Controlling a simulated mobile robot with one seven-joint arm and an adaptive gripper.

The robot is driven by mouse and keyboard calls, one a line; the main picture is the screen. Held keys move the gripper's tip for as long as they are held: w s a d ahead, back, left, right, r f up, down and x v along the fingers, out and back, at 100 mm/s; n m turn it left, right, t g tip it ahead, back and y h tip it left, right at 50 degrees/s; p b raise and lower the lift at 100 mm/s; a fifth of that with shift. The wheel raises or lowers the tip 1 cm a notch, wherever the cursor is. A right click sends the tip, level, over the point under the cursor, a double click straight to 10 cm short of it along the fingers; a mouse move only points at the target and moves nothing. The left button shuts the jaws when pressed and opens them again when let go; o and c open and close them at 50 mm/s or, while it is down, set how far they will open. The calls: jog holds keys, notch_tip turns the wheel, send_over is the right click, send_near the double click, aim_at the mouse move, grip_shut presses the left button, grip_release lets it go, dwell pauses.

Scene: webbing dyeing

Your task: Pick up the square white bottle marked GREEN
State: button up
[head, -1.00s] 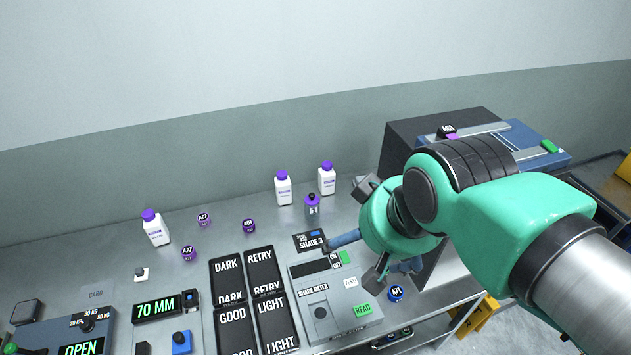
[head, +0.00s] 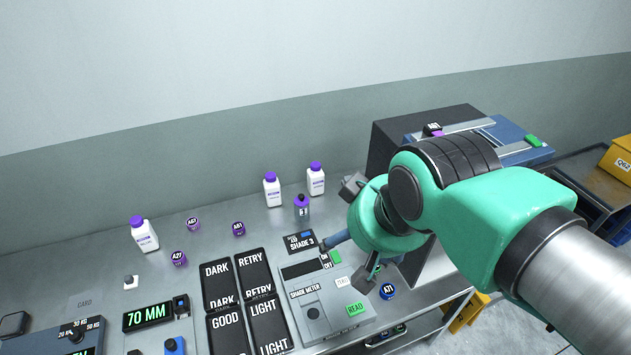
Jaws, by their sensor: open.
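Three square white bottles with purple caps stand upright at the back of the steel bench: a left bottle (head: 145,235), a middle bottle (head: 272,191) and a right bottle (head: 316,181). Their labels are too small to read, so I cannot tell which is marked GREEN. My gripper (head: 354,236) is open, with nothing seen between its fingers. It is above the bench, right of and nearer than the bottles, beside the shade meter. My wrist hides part of it.
A small purple-capped bottle (head: 302,208) stands before the middle and right bottles. Several round tagged pots, including a purple one (head: 239,229), lie nearby. The shade meter (head: 318,312) and dark sample trays (head: 218,288) fill the front. A large dark machine (head: 400,135) stands right.

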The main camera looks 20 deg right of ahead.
jog(key=w+d+f+t+p, duration=0.1)
jog(key=w+d+f+p, duration=0.15)
jog(key=w, duration=0.95)
jog(key=w+d+f+t+h+p, duration=0.15)
jog(key=w+d+f, duration=0.25)
jog(key=w, duration=0.7)
jog(key=w+d+f+t+p, duration=0.1)
jog(key=w+d+f+t, duration=0.2)
jog(key=w, duration=0.9)
jog(key=w+d+f+p, duration=0.2)
jog(key=w+d+f, duration=0.2)
jog(key=w+f, duration=0.55)
jog(key=t+y+p, duration=0.2)
jog(key=t, duration=0.1)
send_near(322, 183)
notch_tip(322, 183, up, 2)
jog(key=s, duration=0.2)
jog(key=shift+a+f+h+p, duration=0.25)
jog(key=shift+f+p, duration=0.05)
jog(key=shift+f, duration=0.2)
jog(key=shift+w, duration=0.1)
jog(key=shift+x, duration=4.2)
